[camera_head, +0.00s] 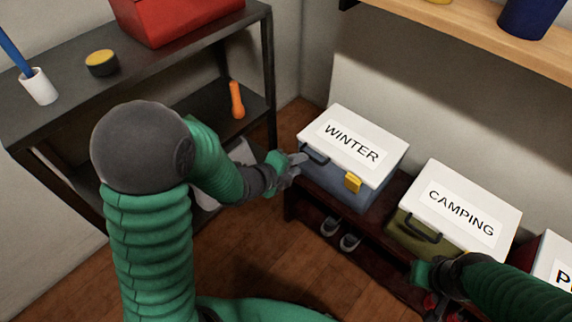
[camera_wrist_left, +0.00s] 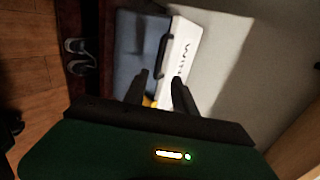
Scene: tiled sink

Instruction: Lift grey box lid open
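The blue-grey box (camera_head: 338,185) labelled WINTER has a white lid (camera_head: 382,140), which lies shut on it. A dark handle (camera_head: 314,154) and a yellow latch (camera_head: 352,183) are on its front. My left gripper (camera_head: 297,166) is at the left end of the box, close to the handle. In the left wrist view the fingers (camera_wrist_left: 161,86) are apart, with the box body (camera_wrist_left: 133,50) and white lid (camera_wrist_left: 178,48) beyond them. I cannot tell whether they touch the box. My right gripper (camera_head: 440,301) is low at the right, in front of the CAMPING box, its fingers unclear.
The green CAMPING box (camera_head: 415,238) with a white lid stands right of the WINTER box. Both are on a dark low bench (camera_head: 375,237) with shoes (camera_head: 349,242) below. A wooden shelf (camera_head: 470,35) hangs above. A dark rack (camera_head: 60,108) stands at left.

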